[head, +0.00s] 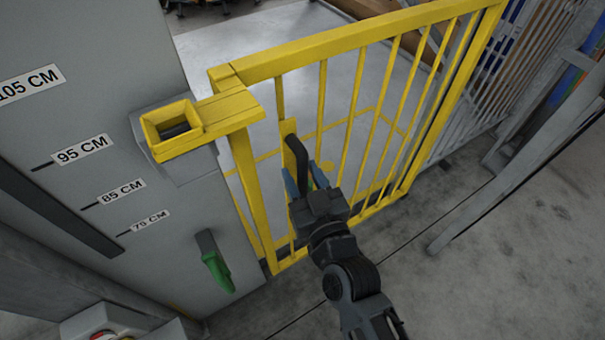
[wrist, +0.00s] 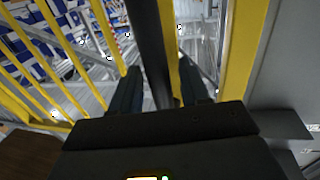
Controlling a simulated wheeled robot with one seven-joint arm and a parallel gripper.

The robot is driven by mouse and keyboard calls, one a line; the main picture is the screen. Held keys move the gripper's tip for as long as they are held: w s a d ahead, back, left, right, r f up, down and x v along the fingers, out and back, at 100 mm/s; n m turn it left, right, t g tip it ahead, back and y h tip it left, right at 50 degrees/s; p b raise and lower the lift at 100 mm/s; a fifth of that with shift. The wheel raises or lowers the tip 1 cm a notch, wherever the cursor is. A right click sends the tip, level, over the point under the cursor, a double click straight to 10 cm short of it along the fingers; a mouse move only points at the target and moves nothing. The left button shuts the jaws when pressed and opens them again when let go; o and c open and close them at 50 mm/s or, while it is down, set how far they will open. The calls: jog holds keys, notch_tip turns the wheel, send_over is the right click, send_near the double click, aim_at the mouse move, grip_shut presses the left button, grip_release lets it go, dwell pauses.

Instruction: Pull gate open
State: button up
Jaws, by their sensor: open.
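The yellow barred gate (head: 345,60) stands upright across the gap, its left end against the grey post (head: 100,130). A yellow latch piece (head: 228,110) on the gate's top corner reaches a square yellow socket (head: 172,127) on the post. A black handle (head: 295,148) is fixed to a yellow upright near the gate's left end. My gripper (head: 304,180) is open at the handle's lower part. In the wrist view, the black handle (wrist: 149,45) runs between my two open fingers (wrist: 158,88). Whether either finger touches it I cannot tell.
A green-tipped lever (head: 216,268) sticks out of the post's lower part. A grey metal beam (head: 515,190) slants at the right. Bare concrete floor (head: 490,285) lies on the near side. A pale platform (head: 270,45) lies behind the gate.

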jog(key=shift+c, duration=0.2)
grip_shut()
jog(key=shift+d, duration=0.1)
